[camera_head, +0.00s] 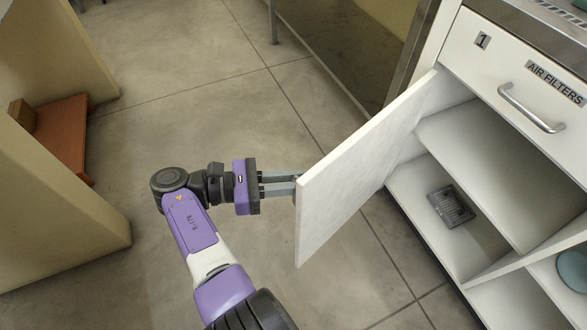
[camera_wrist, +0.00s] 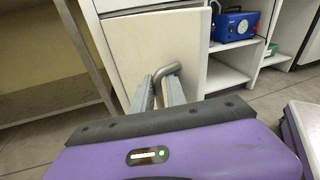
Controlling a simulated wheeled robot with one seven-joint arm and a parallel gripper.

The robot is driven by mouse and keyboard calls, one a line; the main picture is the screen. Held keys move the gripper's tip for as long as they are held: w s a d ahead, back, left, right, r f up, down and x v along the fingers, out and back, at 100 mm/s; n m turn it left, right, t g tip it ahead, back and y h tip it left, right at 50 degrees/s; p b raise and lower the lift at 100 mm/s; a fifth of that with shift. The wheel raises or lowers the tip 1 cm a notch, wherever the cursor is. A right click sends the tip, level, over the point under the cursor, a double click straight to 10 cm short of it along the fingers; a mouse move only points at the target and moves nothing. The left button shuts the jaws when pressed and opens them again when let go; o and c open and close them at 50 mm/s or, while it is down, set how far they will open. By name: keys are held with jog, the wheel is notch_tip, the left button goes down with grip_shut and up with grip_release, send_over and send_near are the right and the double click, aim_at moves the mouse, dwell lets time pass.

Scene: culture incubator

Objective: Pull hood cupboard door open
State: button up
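The white hood cupboard door (camera_head: 365,165) stands swung wide open in the head view, its edge towards me. It also shows in the wrist view (camera_wrist: 130,50), with a grey curved handle (camera_wrist: 168,70). My gripper (camera_head: 296,184) is at the door's outer face, on its left. In the wrist view, the two grey fingers (camera_wrist: 157,88) reach up to the handle, close together, with the handle's end between their tips. They look closed on it. The handle is hidden behind the door in the head view.
The open cupboard has a shelf (camera_head: 500,165) and a dark grate (camera_head: 451,206) inside. Above is a drawer (camera_head: 515,65) labelled AIR FILTERS. A blue device (camera_wrist: 235,25) sits on a shelf at right. A tan cabinet (camera_head: 60,190) stands at left. The floor between is clear.

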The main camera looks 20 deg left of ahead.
notch_tip(320, 180, up, 18)
jog(key=t+h+p, duration=0.1)
jog(key=p, duration=0.7)
jog(key=shift+w+a+r+m, duration=0.2)
jog(key=shift+w+a+m, duration=0.15)
jog(key=shift+a+m, duration=0.05)
jog(key=shift+f, duration=0.1)
jog(key=shift+c, duration=0.2)
